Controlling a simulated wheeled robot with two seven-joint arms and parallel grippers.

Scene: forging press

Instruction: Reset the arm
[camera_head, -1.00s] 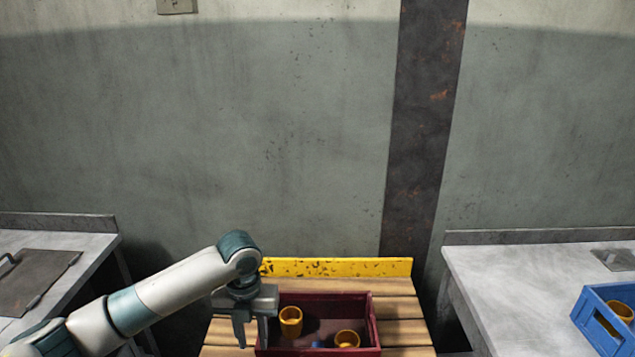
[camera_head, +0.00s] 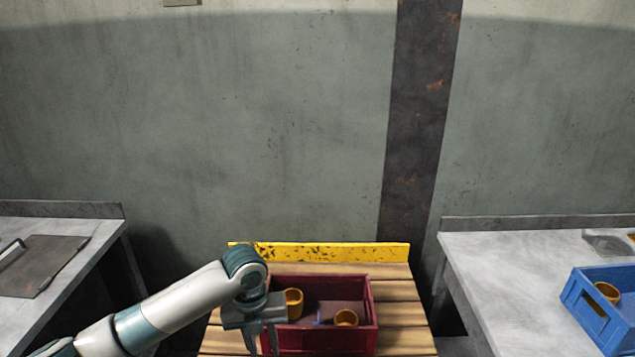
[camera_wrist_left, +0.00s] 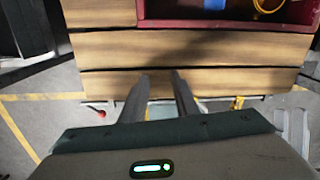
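My left gripper (camera_head: 262,342) hangs pointing down at the left front of a dark red crate (camera_head: 372,318) in the head view. In the left wrist view, its two fingers (camera_wrist_left: 160,78) are apart with nothing between them, over the edge of the slatted wooden table. The red crate's wall (camera_wrist_left: 200,24) shows beyond them at the top. My right gripper is in neither view.
The red crate holds two yellow cups (camera_head: 293,304) (camera_head: 347,318) and a small blue item. A yellow board (camera_head: 330,252) edges the wooden table (camera_head: 405,325). Grey benches stand left (camera_head: 60,285) and right (camera_head: 510,270); a blue crate (camera_head: 600,325) sits on the right bench.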

